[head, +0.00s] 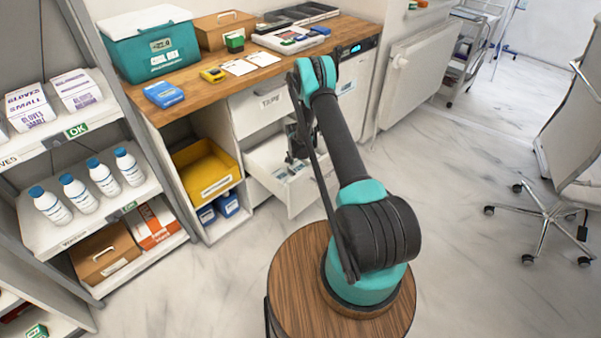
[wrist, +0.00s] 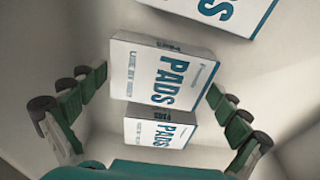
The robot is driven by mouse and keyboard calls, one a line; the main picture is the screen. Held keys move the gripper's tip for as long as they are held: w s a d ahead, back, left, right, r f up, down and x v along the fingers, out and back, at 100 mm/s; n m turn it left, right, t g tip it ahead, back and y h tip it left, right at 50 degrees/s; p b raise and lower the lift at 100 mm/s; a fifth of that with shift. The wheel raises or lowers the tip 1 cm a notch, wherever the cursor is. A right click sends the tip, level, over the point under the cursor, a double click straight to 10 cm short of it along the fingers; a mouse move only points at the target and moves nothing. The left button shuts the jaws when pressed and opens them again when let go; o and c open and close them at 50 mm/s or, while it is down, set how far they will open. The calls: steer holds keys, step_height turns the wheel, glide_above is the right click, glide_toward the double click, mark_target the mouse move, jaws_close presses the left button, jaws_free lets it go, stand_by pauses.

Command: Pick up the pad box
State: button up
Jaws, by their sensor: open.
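White pad boxes with blue "PADS" lettering lie in an open white drawer (head: 298,196). The wrist view shows a middle pad box (wrist: 146,86), a second pad box (wrist: 140,132) close below it, and a third pad box (wrist: 258,14) cut off at the top right. My gripper (wrist: 157,85) is open, with green-padded fingers at the left and right of the middle box. I cannot tell whether the fingers touch it. In the head view my gripper (head: 298,152) reaches down into the drawer and hides part of the inside.
Drawer walls stand close around my gripper. A wooden counter (head: 205,92) above holds a teal box (head: 150,47), a blue box (head: 163,94) and trays. Shelves with bottles (head: 102,176) and glove boxes (head: 30,107) stand at the left. Floor at the right is free up to a chair (head: 575,185).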

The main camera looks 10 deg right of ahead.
steer(key=c, duration=0.8)
steer(key=shift+r, duration=0.1)
